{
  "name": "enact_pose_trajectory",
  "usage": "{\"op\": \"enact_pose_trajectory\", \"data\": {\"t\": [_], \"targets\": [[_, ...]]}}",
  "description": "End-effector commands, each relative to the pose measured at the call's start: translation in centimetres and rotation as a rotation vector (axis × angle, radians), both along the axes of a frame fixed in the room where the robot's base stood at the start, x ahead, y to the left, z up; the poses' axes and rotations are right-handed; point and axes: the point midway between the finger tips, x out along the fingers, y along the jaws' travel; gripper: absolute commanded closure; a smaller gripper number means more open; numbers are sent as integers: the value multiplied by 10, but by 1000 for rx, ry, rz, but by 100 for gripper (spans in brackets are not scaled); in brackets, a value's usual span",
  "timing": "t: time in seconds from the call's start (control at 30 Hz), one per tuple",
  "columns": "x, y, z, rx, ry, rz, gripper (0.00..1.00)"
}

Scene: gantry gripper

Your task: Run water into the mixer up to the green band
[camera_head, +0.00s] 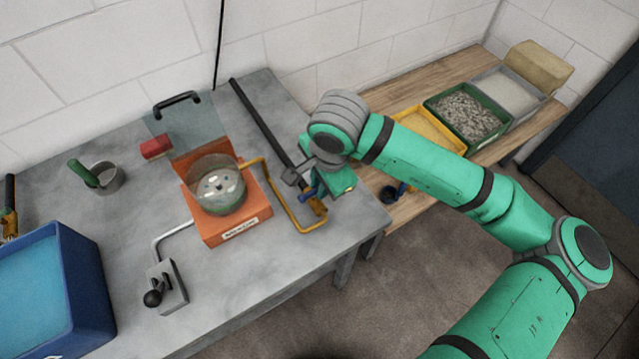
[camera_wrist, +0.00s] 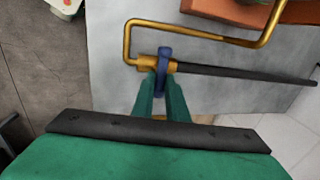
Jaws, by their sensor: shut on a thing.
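The mixer is an orange base (camera_head: 233,229) with a clear round bowl (camera_head: 218,190) on the grey table; part of the orange base also shows in the wrist view (camera_wrist: 228,10). The bowl holds something pale with dark specks. A bent yellow pipe (camera_head: 283,203) runs from a brass tap (camera_head: 318,207) to the bowl's rim. The tap's blue handle (camera_wrist: 164,54) is between my fingers. My gripper (camera_wrist: 160,84) is shut on this handle, and it also shows in the head view (camera_head: 312,188).
The mixer's clear lid (camera_head: 185,127) stands open behind the bowl. Filled trays (camera_head: 468,112) stand on the wooden bench.

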Motion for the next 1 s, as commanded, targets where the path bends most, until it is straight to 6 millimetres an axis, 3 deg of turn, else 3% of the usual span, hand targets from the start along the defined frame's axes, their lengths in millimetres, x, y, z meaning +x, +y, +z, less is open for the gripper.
{"op": "enact_pose_trajectory", "data": {"t": [0.7,1.0], "targets": [[5,2,1,1,-1,421,100],[6,3,1,1,-1,522,100]]}}
